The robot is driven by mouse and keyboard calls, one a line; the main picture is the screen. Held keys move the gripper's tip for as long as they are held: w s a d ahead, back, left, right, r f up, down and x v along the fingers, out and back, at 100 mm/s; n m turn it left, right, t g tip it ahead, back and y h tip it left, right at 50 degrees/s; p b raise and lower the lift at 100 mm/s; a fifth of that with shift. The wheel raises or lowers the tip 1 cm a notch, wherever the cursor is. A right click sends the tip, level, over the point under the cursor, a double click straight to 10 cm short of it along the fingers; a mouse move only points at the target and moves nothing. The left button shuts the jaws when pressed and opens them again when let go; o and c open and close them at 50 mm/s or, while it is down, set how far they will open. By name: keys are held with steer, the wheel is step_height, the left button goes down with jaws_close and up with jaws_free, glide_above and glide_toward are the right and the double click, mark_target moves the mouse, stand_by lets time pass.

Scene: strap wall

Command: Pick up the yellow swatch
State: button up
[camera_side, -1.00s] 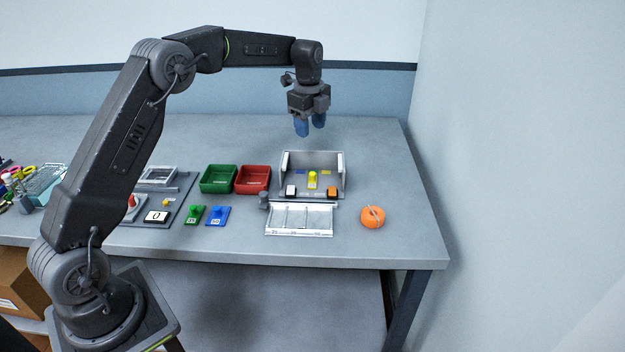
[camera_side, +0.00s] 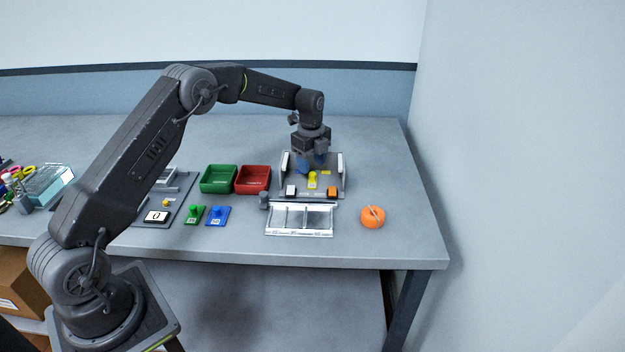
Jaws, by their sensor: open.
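The yellow swatch (camera_side: 312,182), with a small upright knob, stands inside the open-fronted grey box (camera_side: 342,175), near the middle of its floor. My gripper (camera_side: 312,166) points down into the box, its blue fingertips apart and empty. It is just above and behind the yellow swatch in the picture. I cannot tell whether the fingers straddle the knob or are behind it.
A white block (camera_side: 291,190) and an orange block (camera_side: 332,191) flank the swatch. A divided tray (camera_side: 300,233) lies in front. Green (camera_side: 218,191) and red (camera_side: 254,192) bins stand left; an orange round object (camera_side: 372,217) sits right.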

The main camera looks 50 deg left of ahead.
mark_target(312, 173)
step_height(312, 173, down, 4)
steer(key=shift+w+r, duration=0.1)
steer(key=shift+w, duration=0.05)
steer(key=shift+c, duration=0.3)
jaws_close()
